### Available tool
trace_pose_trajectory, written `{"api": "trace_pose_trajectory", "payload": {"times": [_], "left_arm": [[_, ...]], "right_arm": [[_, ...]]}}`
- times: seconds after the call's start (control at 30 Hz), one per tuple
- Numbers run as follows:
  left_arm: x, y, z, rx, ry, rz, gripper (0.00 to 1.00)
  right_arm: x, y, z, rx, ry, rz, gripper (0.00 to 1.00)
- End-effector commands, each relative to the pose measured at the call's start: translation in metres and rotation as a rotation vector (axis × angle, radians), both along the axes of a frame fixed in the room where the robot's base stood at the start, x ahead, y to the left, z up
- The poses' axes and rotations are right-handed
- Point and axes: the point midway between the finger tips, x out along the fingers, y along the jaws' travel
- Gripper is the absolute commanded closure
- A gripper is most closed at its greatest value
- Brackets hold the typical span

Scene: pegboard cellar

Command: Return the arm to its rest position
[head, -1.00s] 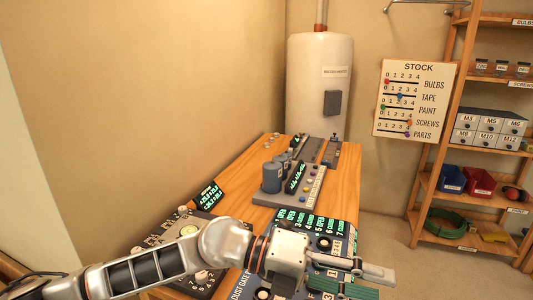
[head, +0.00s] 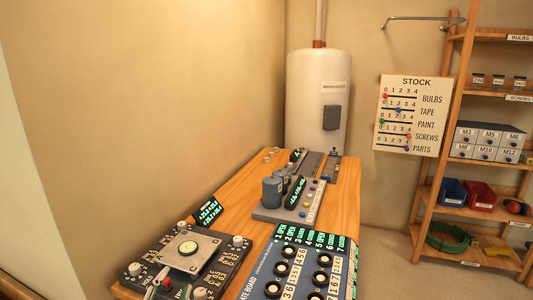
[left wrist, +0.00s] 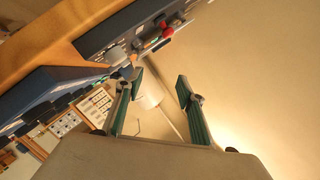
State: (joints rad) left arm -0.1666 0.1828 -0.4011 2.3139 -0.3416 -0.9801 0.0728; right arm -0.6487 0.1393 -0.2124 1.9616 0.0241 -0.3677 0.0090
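My left gripper (left wrist: 160,82) shows in the left wrist view, with its two green-padded fingers apart and nothing between them. It is out of the head view, where no gripper can be made out. Behind the fingers, the left wrist view shows the tilted wall, the bench and part of the white tank. My right gripper is in neither view.
The wooden bench (head: 233,240) carries a blue gate board (head: 262,272), a dark control panel (head: 222,262) with a square plate, and a grey unit with cylinders (head: 270,213). A white tank (head: 310,110) and a shelf rack (head: 432,180) stand behind. Floor beside the bench is clear.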

Motion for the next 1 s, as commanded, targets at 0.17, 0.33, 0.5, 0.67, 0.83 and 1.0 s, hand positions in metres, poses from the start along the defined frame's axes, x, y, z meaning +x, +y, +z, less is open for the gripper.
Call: {"api": "trace_pose_trajectory", "payload": {"times": [0.17,0.33,0.5,0.67,0.83,1.0], "left_arm": [[-0.059,0.066,-0.077,0.037,0.277,0.152,0.61],[-0.107,0.103,-0.117,0.074,0.452,0.229,0.61],[-0.146,0.128,-0.142,0.105,0.580,0.278,0.61],[-0.181,0.146,-0.158,0.133,0.684,0.313,0.61],[-0.192,0.144,-0.177,0.112,0.722,0.300,0.61],[-0.182,0.121,-0.199,0.036,0.691,0.243,0.61]], "right_arm": [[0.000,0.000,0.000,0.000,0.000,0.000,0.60],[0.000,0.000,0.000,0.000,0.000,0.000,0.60],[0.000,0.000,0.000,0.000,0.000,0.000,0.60],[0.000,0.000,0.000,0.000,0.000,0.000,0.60],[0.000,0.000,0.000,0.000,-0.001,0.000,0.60],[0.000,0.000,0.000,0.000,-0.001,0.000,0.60]]}}
